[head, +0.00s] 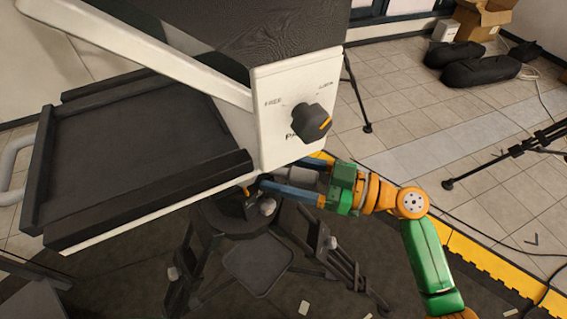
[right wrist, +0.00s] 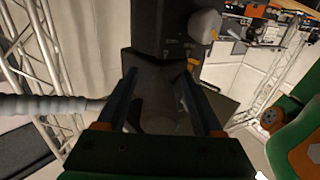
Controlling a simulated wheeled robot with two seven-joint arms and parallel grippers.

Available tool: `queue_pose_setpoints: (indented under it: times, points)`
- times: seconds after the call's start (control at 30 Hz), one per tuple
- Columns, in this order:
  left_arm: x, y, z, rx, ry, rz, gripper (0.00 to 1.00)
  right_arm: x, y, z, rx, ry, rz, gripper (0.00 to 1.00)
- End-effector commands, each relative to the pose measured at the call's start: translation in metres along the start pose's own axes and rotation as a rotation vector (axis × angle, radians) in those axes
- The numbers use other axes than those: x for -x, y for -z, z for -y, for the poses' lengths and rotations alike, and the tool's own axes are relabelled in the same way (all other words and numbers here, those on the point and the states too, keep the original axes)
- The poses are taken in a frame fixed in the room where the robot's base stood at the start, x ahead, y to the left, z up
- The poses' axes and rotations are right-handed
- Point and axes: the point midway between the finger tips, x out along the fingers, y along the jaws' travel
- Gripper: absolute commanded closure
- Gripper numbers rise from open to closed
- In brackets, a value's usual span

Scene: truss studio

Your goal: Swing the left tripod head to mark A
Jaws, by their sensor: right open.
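The tripod head (head: 235,212) is a dark block on a black tripod (head: 258,265), under a white-framed rig, mostly hidden by it in the head view. In the right wrist view the dark head (right wrist: 165,42) has a grey knob (right wrist: 205,25) and a small orange part. My right gripper (head: 262,184) reaches in from the right beside the head. In the wrist view its two blue fingers (right wrist: 158,74) are apart, with dark parts of the head beyond and between them; contact cannot be told. I cannot make out mark A. My left gripper is not in view.
The rig carries a black tray (head: 140,150) and a white panel (head: 265,90) with a black knob (head: 310,122) beside "FREE". A ribbed grey bar (right wrist: 45,107) lies left of the fingers. Black bags (head: 480,68) and another tripod (head: 515,150) stand on the tiles.

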Motion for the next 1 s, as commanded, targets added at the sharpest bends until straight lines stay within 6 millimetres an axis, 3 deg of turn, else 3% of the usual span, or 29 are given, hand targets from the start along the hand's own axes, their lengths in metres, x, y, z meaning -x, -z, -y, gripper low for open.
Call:
queue_pose_setpoints:
  times: [0.17, 0.4, 1.0]
  points:
    - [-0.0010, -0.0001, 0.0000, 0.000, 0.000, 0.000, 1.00, 0.0000, -0.0011, 0.0000, 0.000, 0.000, 0.000, 0.34]
    - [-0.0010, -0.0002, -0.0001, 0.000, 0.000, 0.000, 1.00, 0.0002, -0.0011, 0.0001, -0.001, 0.000, 0.001, 0.99]
    - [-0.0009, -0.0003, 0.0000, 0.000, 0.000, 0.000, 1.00, 0.0003, -0.0011, 0.0001, -0.002, 0.000, 0.001, 1.00]
